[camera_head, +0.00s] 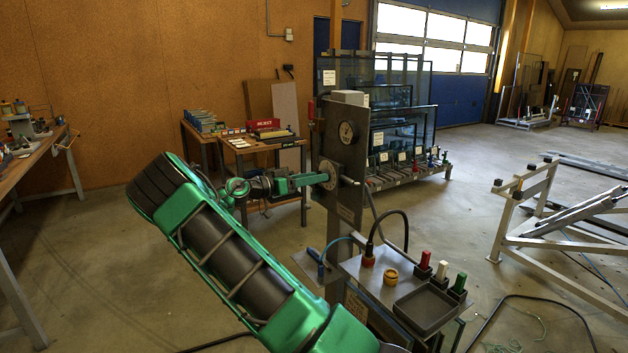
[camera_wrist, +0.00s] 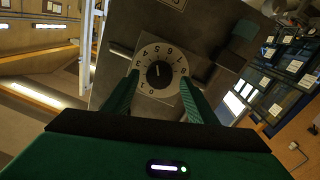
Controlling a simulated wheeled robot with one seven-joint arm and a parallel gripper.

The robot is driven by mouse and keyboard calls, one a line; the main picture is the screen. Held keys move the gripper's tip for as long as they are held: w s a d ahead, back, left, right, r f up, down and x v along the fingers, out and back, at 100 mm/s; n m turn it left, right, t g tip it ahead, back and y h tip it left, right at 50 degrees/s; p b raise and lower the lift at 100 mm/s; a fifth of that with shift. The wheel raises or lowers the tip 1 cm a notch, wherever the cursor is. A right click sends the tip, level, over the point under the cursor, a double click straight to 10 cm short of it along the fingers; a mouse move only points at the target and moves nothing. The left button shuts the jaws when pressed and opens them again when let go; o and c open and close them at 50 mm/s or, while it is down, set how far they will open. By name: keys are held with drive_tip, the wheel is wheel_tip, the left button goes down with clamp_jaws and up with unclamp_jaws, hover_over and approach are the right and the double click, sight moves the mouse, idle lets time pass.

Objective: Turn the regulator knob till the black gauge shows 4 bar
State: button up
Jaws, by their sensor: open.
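The regulator knob shows in the wrist view as a black round knob (camera_wrist: 159,75) at the centre of a pale dial (camera_wrist: 150,54) numbered around its edge. A short white mark on the knob points roughly to the picture's top, near the 5. In the head view the dial (camera_head: 328,170) is on a grey upright panel. The dark round gauge (camera_head: 347,132) sits above it; its reading is too small to make out. My gripper (camera_head: 320,179) is open in front of the dial. In the wrist view its two green fingers (camera_wrist: 159,80) flank the knob; contact cannot be told.
A rod with a pale end (camera_head: 350,181) sticks out right of the dial. Below are a grey shelf with a black tray (camera_head: 427,308), a yellow fitting (camera_head: 390,276), coloured blocks and a hose (camera_head: 407,225). Glass racks stand behind. Floor at left is mostly clear.

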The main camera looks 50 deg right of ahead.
drive_tip(key=shift+s+d, duration=0.15)
drive_tip(key=shift+d, duration=0.45)
drive_tip(key=c, duration=1.1)
drive_tip(key=shift+o, duration=0.2)
drive_tip(key=shift+d, duration=0.1)
drive_tip(key=shift+a+f+n, duration=0.1)
drive_tip(key=shift+n, duration=1.35)
drive_tip(key=shift+a+f+n, duration=0.1)
drive_tip(key=shift+n, duration=1.35)
drive_tip(key=shift+w, duration=0.2)
